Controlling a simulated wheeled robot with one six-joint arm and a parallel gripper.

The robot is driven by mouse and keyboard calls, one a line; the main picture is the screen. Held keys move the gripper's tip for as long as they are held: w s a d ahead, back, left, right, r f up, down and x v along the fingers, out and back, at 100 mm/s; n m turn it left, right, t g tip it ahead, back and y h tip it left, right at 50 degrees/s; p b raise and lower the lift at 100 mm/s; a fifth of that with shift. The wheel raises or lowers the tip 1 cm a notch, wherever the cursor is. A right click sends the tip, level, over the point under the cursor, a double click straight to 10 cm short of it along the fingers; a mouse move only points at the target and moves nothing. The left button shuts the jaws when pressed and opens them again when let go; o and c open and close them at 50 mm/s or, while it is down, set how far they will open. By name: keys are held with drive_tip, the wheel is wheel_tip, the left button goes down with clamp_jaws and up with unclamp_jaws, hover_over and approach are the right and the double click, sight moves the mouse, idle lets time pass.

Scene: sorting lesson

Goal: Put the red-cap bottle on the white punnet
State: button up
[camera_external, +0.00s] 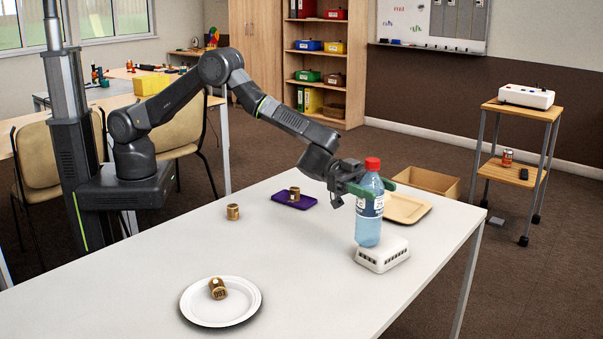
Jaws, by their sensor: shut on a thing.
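The red-cap bottle (369,225) is clear blue with a pale label and stands upright. Its base is at the top of the white punnet (383,258), a low slotted box lying upside down near the table's right edge. I cannot tell for sure whether the bottle's base touches it. My gripper (371,188) is shut on the bottle at its upper part, below the red cap. The fingers reach around it from the left, and part of the bottle is hidden by them.
The table's middle is clear.

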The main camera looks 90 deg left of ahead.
drive_tip(key=shift+s+a+f+b, duration=0.1)
drive_tip(key=shift+f+b, duration=0.3)
drive_tip(key=shift+f, duration=0.3)
drive_tip(key=o, duration=0.8)
drive_tip(key=shift+f, duration=0.1)
drive_tip(key=shift+o, duration=1.1)
drive_tip(key=shift+f, duration=0.1)
drive_tip(key=shift+r, duration=0.5)
drive_tip(key=b+v, duration=0.1)
drive_tip(key=v, duration=1)
drive_tip(key=shift+s+a+r, duration=0.2)
drive_tip(key=shift+a+r, duration=0.1)
drive_tip(key=shift+r, duration=0.1)
drive_tip(key=shift+w+d, duration=0.1)
